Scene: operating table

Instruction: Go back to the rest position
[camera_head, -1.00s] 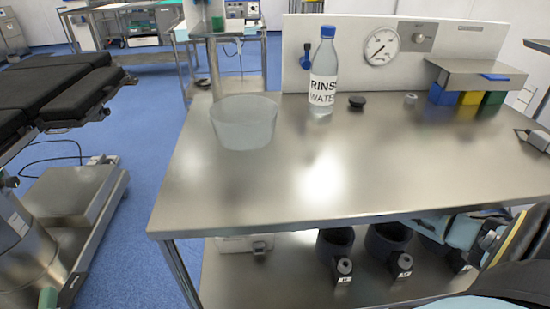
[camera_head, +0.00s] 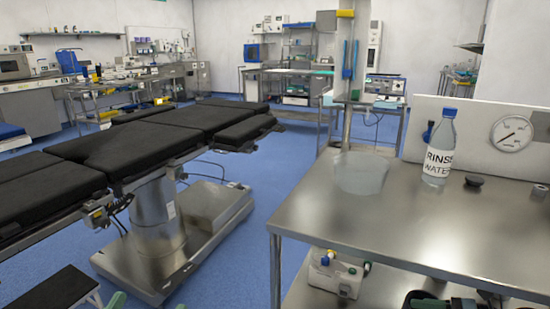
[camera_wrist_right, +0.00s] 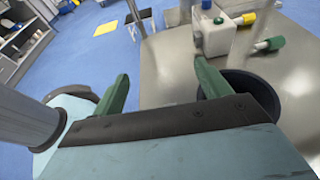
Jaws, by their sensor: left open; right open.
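My left gripper (camera_head: 156,304) shows only as two green fingertips at the bottom edge of the head view. They are apart with nothing visible between them, over the blue floor beside the operating table base. My right gripper (camera_wrist_right: 162,88) is in the right wrist view, its green fingers wide apart and empty. Its right finger overlaps a dark round pot (camera_wrist_right: 262,88) in the picture; I cannot tell whether they touch. The rest of both arms is largely hidden.
A steel table (camera_head: 330,215) at right bears a translucent bowl (camera_head: 360,175) and a rinse water bottle (camera_head: 439,150). A white container (camera_head: 338,274) sits on its lower shelf. A black operating table (camera_head: 150,145) stands at left. Blue floor (camera_head: 245,220) lies between them.

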